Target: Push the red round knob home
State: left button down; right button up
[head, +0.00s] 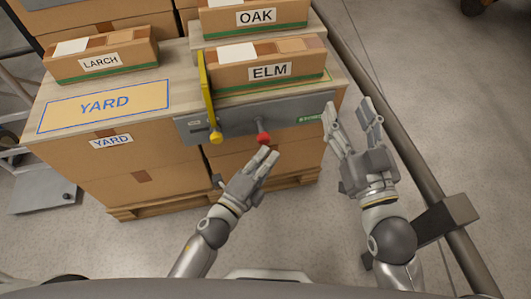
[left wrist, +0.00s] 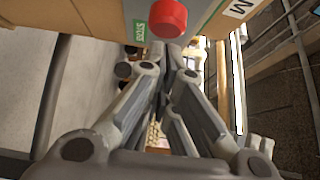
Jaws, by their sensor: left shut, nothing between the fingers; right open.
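The red round knob (head: 263,138) sticks out from the front of a grey panel (head: 290,117) on the near side of the table. My left gripper (head: 270,154) is shut and empty, just below and in front of the knob in the head view. In the left wrist view the red knob (left wrist: 167,17) is at the top, just beyond the shut fingertips (left wrist: 168,50). I cannot tell whether they touch. How far the knob stands out is hard to judge. My right gripper (head: 350,112) is open and empty, to the right of the panel.
A yellow knob (head: 216,137) and upright yellow bar (head: 207,90) are left of the red knob. Boxes marked ELM (head: 270,72), OAK (head: 256,18) and LARCH (head: 101,62) stand on top. A flat YARD sign (head: 105,106) lies at left. A rail (head: 400,125) runs along the right.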

aim_at(263, 142)
pick_arm(q)
jog(key=shift+w+a, duration=0.15)
jog(key=shift+w, duration=0.35)
jog(key=w, duration=0.1)
jog(key=w+a, duration=0.1)
jog(key=w, duration=0.1)
jog(key=shift+w+p, duration=0.2)
jog(key=shift+p, duration=0.1)
jog(key=shift+r, duration=0.1)
pick_arm(e)
jog(key=f, duration=0.1)
jog(key=f+g, duration=0.1)
jog(key=shift+d+f+h, duration=0.2)
jog(key=shift+f+h, duration=0.15)
jog(key=shift+h, duration=0.05)
